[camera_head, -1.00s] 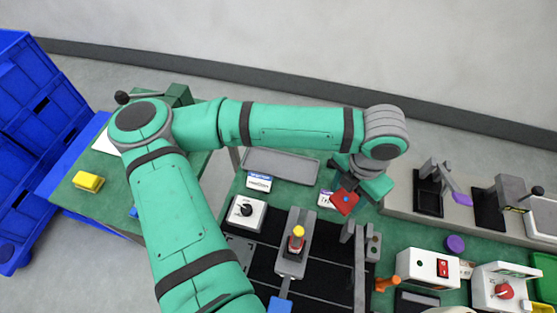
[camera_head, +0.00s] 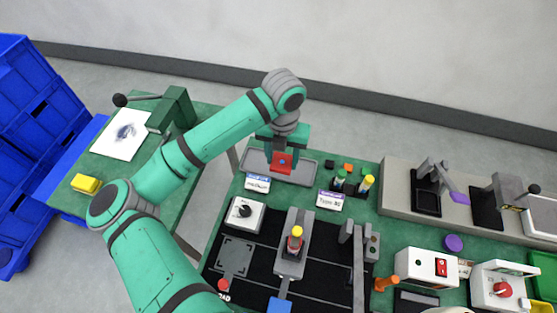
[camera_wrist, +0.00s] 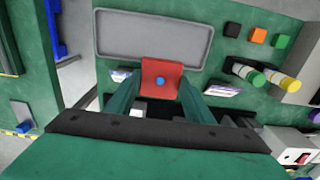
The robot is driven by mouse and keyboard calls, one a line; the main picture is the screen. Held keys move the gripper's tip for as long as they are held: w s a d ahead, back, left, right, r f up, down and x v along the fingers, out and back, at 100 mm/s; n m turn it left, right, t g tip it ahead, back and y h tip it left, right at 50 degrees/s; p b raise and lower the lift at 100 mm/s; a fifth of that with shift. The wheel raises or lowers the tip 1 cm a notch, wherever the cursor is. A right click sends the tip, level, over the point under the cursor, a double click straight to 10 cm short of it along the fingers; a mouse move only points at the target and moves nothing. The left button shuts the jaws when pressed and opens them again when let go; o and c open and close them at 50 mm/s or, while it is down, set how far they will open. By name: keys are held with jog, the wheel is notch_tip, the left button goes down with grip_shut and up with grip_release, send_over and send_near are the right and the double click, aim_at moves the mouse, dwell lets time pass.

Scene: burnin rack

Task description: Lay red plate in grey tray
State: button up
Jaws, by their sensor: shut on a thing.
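My gripper (camera_head: 281,150) is shut on the red plate (camera_head: 281,163), which has a blue dot in its middle. In the wrist view the red plate (camera_wrist: 161,91) sits between the two green fingers. The grey tray (camera_head: 304,175) is a shallow rectangle lying on the green bench. In the head view the plate and gripper overlap the middle of the tray. In the wrist view the tray (camera_wrist: 150,25) lies beyond the plate, whose upper edge overlaps the tray's near rim. The plate appears held above the bench; its exact height is hard to tell.
White label cards (camera_head: 257,183) stand in front of the tray. Right of it are small blocks (camera_head: 348,168) and cylinders with green and yellow tops (camera_head: 367,183). A white box with a black knob (camera_head: 241,213) stands nearer. A grey ledge (camera_head: 399,190) lies at the right.

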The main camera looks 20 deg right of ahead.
aim_at(279, 156)
jog(key=w+f, duration=0.1)
jog(key=f, duration=0.1)
jog(key=w+f, duration=0.4)
jog(key=shift+d, duration=0.4)
jog(key=shift+w+f, duration=0.1)
jog(key=shift+f, duration=1.4)
jog(key=shift+f, duration=0.1)
jog(key=o, duration=1.1)
notch_tip(279, 156, up, 12)
jog(key=shift+r, duration=0.1)
